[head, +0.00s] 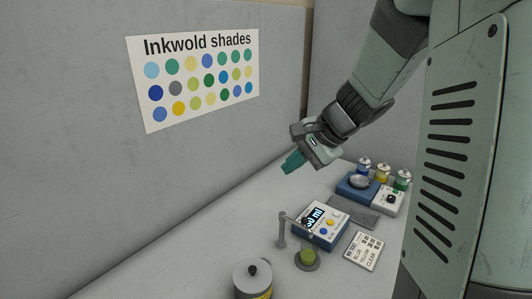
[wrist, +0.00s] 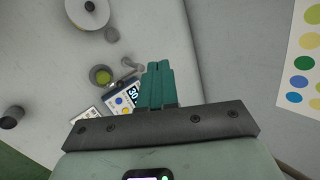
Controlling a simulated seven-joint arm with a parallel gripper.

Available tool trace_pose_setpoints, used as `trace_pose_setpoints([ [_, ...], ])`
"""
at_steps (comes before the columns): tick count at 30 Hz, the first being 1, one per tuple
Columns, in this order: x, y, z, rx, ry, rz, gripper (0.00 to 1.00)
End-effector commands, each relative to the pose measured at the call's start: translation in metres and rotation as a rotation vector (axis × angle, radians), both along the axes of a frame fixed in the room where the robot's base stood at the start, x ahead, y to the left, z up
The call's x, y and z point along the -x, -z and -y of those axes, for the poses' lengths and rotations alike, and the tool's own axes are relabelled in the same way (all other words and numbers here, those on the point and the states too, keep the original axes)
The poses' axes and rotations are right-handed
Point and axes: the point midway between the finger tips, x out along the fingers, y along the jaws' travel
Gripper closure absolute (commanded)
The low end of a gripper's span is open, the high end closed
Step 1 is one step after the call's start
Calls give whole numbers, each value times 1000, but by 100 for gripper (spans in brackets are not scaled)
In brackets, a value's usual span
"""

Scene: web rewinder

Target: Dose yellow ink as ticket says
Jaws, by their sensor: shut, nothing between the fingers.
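My gripper (head: 290,164) is shut and empty, high above the bench; its teal fingers show together in the wrist view (wrist: 157,70). Below it stands the blue-and-white dosing unit (head: 322,225) with a yellow and a blue button and a dark display. The display's digits read 30 in the wrist view (wrist: 132,92), with "ml" legible in the head view. A cup of yellow-green liquid (head: 308,255) stands on a round dark base under the grey spout arm (head: 292,217). A white card (head: 364,251) with rows marked BLUE, YELLOW and CLEAR lies to the right; its small marks are unreadable.
Blue (head: 364,166), yellow (head: 382,174) and green (head: 402,182) jars stand at the back right, behind a blue scale with a dish (head: 358,181) and a white box with a black knob (head: 390,200). A white lidded pot (head: 252,276) stands in front. The left bench is clear.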

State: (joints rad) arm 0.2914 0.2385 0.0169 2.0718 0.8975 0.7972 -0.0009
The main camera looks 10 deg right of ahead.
Motion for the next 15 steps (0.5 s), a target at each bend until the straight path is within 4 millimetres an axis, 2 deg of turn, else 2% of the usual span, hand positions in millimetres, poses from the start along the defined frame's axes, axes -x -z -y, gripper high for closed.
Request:
trace_pose_setpoints([
  [1,-18,16,15,-43,78,-16,100],
  [6,-68,64,64,-168,334,-45,100],
  [9,-89,96,96,-230,478,-62,100],
  [15,-110,152,148,-320,709,-91,100],
])
